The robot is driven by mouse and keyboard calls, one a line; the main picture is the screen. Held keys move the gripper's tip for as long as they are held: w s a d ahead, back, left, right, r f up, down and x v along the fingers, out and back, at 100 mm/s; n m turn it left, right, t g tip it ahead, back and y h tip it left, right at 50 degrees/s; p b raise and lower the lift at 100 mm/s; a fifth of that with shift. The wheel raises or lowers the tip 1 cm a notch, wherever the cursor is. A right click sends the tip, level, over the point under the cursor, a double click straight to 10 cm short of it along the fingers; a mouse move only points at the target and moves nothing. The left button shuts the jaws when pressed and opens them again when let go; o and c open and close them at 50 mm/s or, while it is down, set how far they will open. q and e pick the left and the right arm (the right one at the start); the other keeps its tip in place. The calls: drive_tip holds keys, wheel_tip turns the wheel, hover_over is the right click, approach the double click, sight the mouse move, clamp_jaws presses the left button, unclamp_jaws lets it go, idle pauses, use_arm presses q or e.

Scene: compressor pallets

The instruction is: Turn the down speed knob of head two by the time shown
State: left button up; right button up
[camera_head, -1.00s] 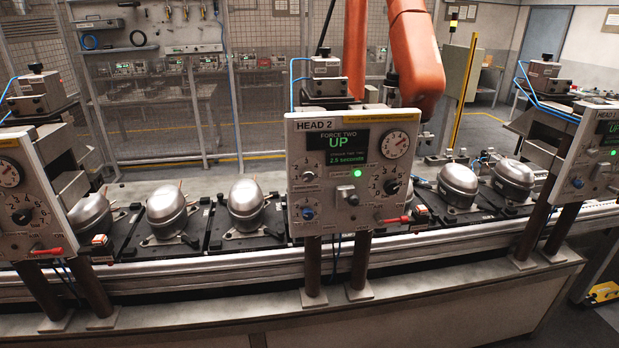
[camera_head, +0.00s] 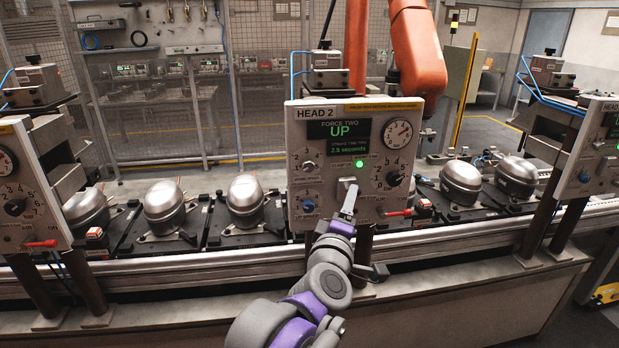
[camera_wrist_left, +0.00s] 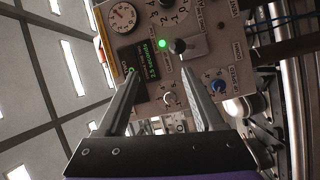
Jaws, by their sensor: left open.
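The head two panel (camera_head: 330,112) stands in the middle of the head view. Its screen (camera_head: 338,136) reads FORCE TWO, UP and 2.5 seconds. A pale knob (camera_head: 309,166) and a blue knob (camera_head: 308,206) sit at the panel's left side, with a black knob (camera_head: 394,179) at the right. Their small labels are hard to read. My left gripper (camera_head: 346,197) is in front of the panel's lower middle, partly covering it. In the left wrist view its fingers (camera_wrist_left: 162,66) are apart and empty, with the pale knob (camera_wrist_left: 170,98) and blue knob (camera_wrist_left: 218,86) beyond them. My right gripper is not in view.
A red-tipped lever (camera_head: 396,212) sticks out at the panel's lower right. Neighbouring panels stand at left (camera_head: 28,190) and right (camera_head: 600,150). Compressors (camera_head: 165,207) ride on the line behind. An orange robot arm (camera_head: 414,50) hangs behind the panel.

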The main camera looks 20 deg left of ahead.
sight(309, 167)
use_arm(q)
drive_tip(key=w+a+n+g+y, duration=0.1)
drive_tip(key=w+a+n+y, duration=0.1)
drive_tip(key=w+a+n, duration=0.1)
drive_tip(key=w+a+n+g+y, duration=0.1)
drive_tip(key=w+a+n+y, duration=0.1)
drive_tip(key=w+a+n, duration=0.1)
drive_tip(key=w+a+r+n+y, duration=0.1)
drive_tip(key=w+a+n+y, duration=0.2)
drive_tip(key=a, duration=0.4)
drive_tip(key=shift+w+r+n+g, duration=0.1)
drive_tip(key=shift+w+n+g, duration=0.3)
drive_tip(key=shift+w+n, duration=0.3)
clamp_jaws()
